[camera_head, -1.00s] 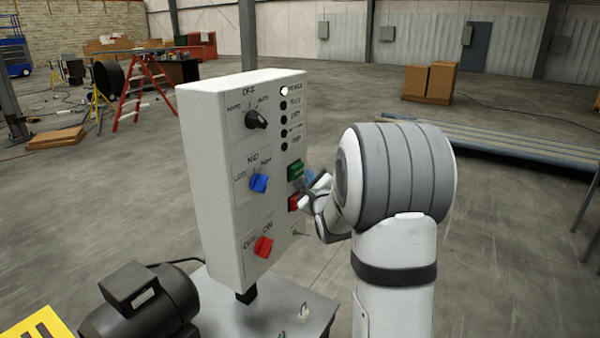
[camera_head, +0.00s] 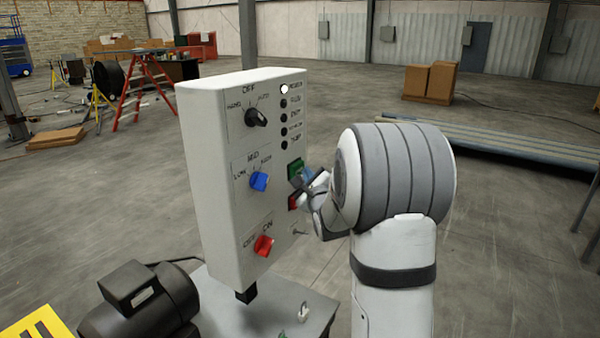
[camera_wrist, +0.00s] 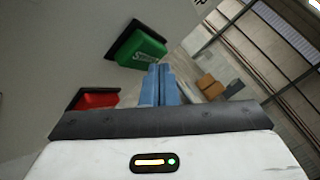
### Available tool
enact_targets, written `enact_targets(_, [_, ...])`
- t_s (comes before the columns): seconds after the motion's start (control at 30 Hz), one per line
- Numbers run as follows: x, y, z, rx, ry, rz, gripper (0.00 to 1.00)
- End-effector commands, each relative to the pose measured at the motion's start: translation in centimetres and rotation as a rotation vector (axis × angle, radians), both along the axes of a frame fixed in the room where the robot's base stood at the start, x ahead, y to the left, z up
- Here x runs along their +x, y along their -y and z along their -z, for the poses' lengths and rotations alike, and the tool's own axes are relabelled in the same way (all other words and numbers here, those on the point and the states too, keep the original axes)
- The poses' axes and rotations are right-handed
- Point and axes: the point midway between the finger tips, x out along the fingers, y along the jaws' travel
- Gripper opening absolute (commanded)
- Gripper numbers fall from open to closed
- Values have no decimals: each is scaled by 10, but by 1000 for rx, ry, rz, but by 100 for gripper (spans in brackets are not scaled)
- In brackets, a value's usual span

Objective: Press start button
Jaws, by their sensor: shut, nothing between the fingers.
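The green start button (camera_head: 295,169) is on the front of the white control box (camera_head: 215,180), with the red button (camera_head: 293,202) below it. In the wrist view the green button (camera_wrist: 142,48) shows lettering and lies just beyond and left of my gripper's blue fingertips (camera_wrist: 160,72). The red button (camera_wrist: 97,100) is to the left of the fingers there. My gripper (camera_head: 299,181) is shut and empty, close in front of the panel near the lower edge of the green button. Whether the fingertips touch the panel cannot be told.
The box also carries a black knob (camera_head: 256,117), a blue knob (camera_head: 259,181), a red knob (camera_head: 263,245) and a column of indicator lamps, the top one (camera_head: 284,89) white. A black motor (camera_head: 140,303) stands at lower left.

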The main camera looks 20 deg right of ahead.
Motion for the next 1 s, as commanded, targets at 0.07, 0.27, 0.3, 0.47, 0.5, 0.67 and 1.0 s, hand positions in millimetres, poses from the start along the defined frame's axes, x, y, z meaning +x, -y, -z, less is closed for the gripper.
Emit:
enact_targets(0.07, [1, -1, 1, 0, 1, -1, 0])
enact_targets(0.27, [1, -1, 0, 0, 0, 0, 0])
enact_targets(0.3, [1, -1, 0, 0, 0, 0, 0])
enact_targets(0.47, [2, -2, 0, -1, 0, 0, 0])
enact_targets(0.5, [2, -2, 0, -1, 0, 0, 0])
enact_targets(0.67, [4, -3, 0, -1, -1, -1, 0])
enact_targets(1.0, [7, -6, 0, -1, 0, -1, 0])
